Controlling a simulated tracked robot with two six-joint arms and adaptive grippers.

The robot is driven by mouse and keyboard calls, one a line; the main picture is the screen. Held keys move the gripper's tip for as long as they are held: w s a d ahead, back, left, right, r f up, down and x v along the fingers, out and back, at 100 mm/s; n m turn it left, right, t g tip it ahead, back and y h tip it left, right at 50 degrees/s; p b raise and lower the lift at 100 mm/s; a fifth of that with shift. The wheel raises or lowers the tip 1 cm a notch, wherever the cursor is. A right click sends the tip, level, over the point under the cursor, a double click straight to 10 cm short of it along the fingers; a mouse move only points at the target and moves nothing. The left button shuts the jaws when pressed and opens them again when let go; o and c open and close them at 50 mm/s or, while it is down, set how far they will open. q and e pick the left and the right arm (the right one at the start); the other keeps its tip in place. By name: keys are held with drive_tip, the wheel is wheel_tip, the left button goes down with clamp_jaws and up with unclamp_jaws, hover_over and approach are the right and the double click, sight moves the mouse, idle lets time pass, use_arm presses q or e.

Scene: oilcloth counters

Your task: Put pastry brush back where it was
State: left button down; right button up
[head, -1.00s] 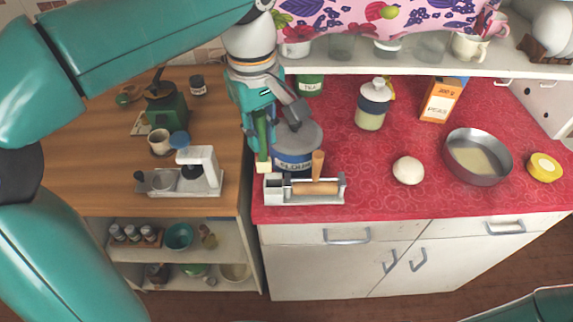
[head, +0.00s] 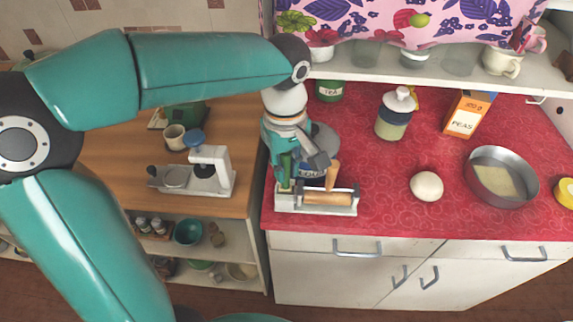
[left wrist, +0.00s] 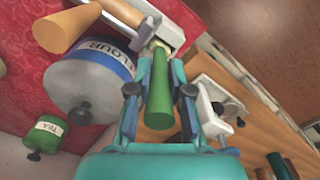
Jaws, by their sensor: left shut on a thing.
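The pastry brush (left wrist: 159,92) has a green handle, and its far end points at the white holder (left wrist: 172,17) in the left wrist view. My left gripper (left wrist: 160,112) is shut on the handle. In the head view the gripper (head: 298,176) is at the left end of the holder (head: 316,208), with the green handle (head: 285,168) roughly upright. The brush's lower end is at the holder's left compartment. I cannot tell how deep it sits. The bristles are mostly hidden. My right gripper is not in view.
The holder also has a lying wooden roller (head: 327,198) and an upright tapered wooden piece (head: 332,175). The flour canister (left wrist: 88,78) stands close behind. A white kitchen scale (head: 209,168) is on the wooden counter to the left. A dough ball (head: 426,186) lies to the right.

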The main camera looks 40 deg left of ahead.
use_arm(q)
drive_tip(key=shift+f, duration=0.1)
drive_tip(key=shift+f+b, duration=0.25)
drive_tip(key=shift+b, duration=0.05)
drive_tip(key=c, duration=1.1)
unclamp_jaws()
drive_tip(key=shift+r+p, duration=0.45)
drive_tip(key=shift+r, duration=0.1)
wheel_tip(320, 180, up, 12)
drive_tip(key=shift+f+p, duration=0.2)
drive_tip(key=shift+p, duration=0.1)
